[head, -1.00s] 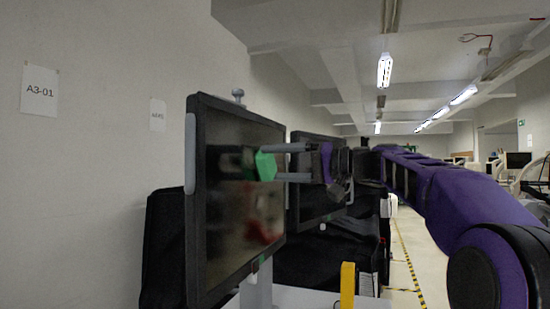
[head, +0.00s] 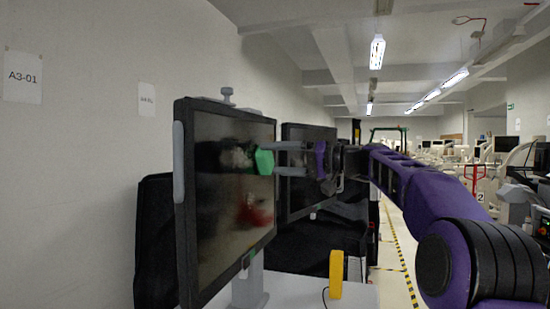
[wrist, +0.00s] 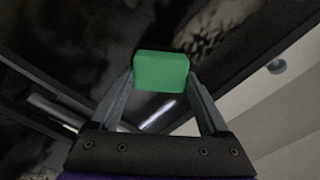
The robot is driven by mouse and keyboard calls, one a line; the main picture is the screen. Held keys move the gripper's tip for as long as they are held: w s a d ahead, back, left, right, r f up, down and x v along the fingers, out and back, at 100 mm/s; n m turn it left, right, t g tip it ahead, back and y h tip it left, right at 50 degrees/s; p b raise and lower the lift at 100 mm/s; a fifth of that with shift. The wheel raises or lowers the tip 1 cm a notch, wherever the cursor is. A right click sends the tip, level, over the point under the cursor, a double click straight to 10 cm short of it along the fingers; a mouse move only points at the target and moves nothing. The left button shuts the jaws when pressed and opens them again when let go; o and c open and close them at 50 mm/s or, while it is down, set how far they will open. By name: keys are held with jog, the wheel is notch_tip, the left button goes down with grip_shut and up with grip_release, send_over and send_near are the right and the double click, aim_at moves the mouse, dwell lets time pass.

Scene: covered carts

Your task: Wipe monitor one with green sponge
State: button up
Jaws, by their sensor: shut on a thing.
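The near monitor (head: 215,255) stands upright on a grey stand, its dark screen turned to the right toward my arm. A whitish smudge and a red smear show on its screen in the head view. My gripper (head: 275,160) is level with the upper half of the screen and shut on the green sponge (head: 264,161). The sponge is at or very near the screen's right part; I cannot tell if it touches. In the wrist view, the sponge (wrist: 161,71) sits between the fingertips, with the dark screen and a pale smudge (wrist: 215,28) beyond it.
A second monitor (head: 300,142) stands behind the first, close to my gripper. A yellow block (head: 336,275) stands on the white cart top (head: 300,292). Dark covered shapes are below and behind. A wall with paper signs is at left; an aisle with yellow-black tape runs at right.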

jog(key=shift+d+f, duration=0.1)
jog(key=shift+d, duration=0.35)
jog(key=shift+b+v, duration=0.6)
jog(key=shift+v, duration=1.9)
jog(key=shift+s, duration=0.1)
jog(key=v, duration=0.3)
